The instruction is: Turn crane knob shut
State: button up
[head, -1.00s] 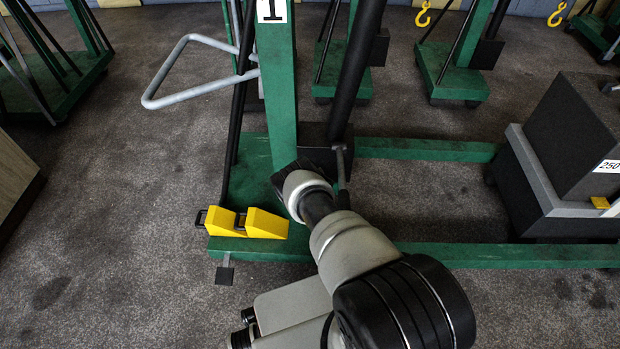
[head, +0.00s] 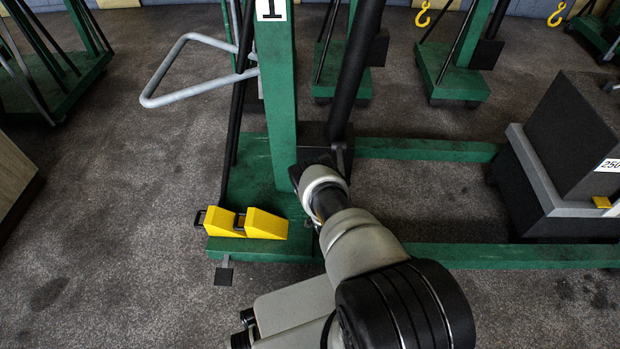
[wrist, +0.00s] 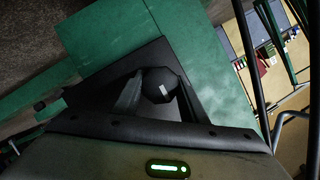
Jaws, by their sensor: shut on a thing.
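The crane is green, with a number 1 plate on its upright mast (head: 283,95). Its knob (wrist: 158,80) is dark and rounded with a small pale mark, and stands on a dark block at the crane's base in the wrist view. My gripper (wrist: 158,97) is shut on the knob, with one dark finger at either side of it. In the head view my wrist reaches the dark block (head: 313,140) at the foot of the mast. There my own arm hides the knob and fingers.
Two yellow wedges (head: 264,224) sit on the crane's near base plate. A grey bent handle (head: 165,100) sticks out left of the mast. A dark weight block (head: 575,135) marked 250 stands at the right. Other green cranes stand behind.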

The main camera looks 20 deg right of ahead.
jog(key=o, duration=1.1)
jog(key=shift+a, duration=0.15)
jog(key=shift+c, duration=0.2)
notch_tip(320, 180, up, 10)
jog(key=p, duration=0.4)
jog(key=shift+f, duration=0.1)
